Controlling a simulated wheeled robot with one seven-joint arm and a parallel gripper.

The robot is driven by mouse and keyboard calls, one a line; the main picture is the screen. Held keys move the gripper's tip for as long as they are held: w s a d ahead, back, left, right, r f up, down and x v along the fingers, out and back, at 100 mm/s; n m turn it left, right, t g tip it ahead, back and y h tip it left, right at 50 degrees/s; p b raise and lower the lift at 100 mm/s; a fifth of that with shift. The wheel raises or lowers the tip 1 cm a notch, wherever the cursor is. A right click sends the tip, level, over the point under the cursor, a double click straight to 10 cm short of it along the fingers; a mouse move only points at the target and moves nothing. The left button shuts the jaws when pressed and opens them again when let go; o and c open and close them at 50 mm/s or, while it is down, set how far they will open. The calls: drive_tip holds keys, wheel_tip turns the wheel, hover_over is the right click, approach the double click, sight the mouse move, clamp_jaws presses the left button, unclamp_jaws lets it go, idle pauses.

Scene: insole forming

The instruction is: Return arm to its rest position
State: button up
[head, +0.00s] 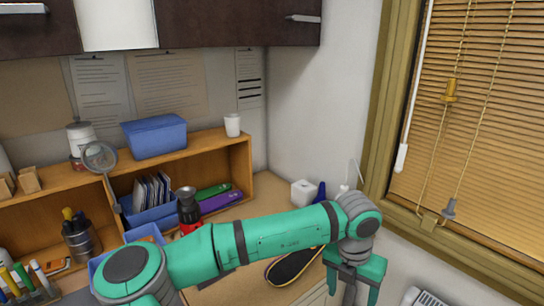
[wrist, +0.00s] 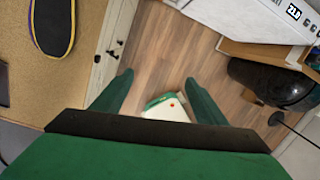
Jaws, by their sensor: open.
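My green arm stretches across the lower part of the head view, bent down at the wrist. My gripper (head: 352,288) points down at the right, past the bench's edge, with its tips cut off by the frame. In the wrist view my gripper (wrist: 157,85) has its two green fingers well apart with nothing between them, above the wooden floor (wrist: 160,55). A dark insole (head: 293,265) with a yellowish rim lies on the bench, partly behind my arm. It also shows at the top left of the wrist view (wrist: 53,22), clear of my fingers.
A wooden shelf (head: 245,165) on the bench holds a blue bin (head: 155,136) and a white cup (head: 232,125). A red and black bottle (head: 188,208) stands behind my arm. A blinded window (head: 480,110) is at right. A white and green object (wrist: 166,107) lies below my gripper.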

drive_tip(key=s+d+r+n+t+h, duration=0.1)
drive_tip(key=s+d+r+n+h, duration=0.15)
drive_tip(key=d+n+h, duration=0.6)
drive_tip(key=s+d+r+n+t+h, duration=0.1)
drive_tip(key=s+d+r+n+h, duration=0.3)
drive_tip(key=d, duration=1)
drive_tip(key=w+a+f+n+t+h, duration=0.25)
drive_tip(key=w+a+n+t, duration=0.25)
drive_tip(key=n+t, duration=0.45)
drive_tip(key=s+a+f+n+t+y, duration=0.3)
drive_tip(key=s+a+f+n+y, duration=0.15)
drive_tip(key=a+f+n, duration=0.4)
drive_tip(key=s+a+f+n+t+y, duration=0.3)
drive_tip(key=a+f+n+y, duration=0.35)
drive_tip(key=a+n, duration=0.25)
drive_tip(key=s+a+f+n+g+y, duration=0.1)
drive_tip(key=s+a+f+n+y, duration=0.1)
drive_tip(key=s+a, duration=0.7)
drive_tip(key=s+a+f+n+g+y, duration=0.1)
drive_tip(key=s+a+f+n+y, duration=0.1)
drive_tip(key=s+a, duration=0.8)
drive_tip(key=s+f+y, duration=0.1)
drive_tip(key=s+f, duration=0.1)
drive_tip(key=s, duration=0.4)
drive_tip(key=shift+s+f, duration=0.4)
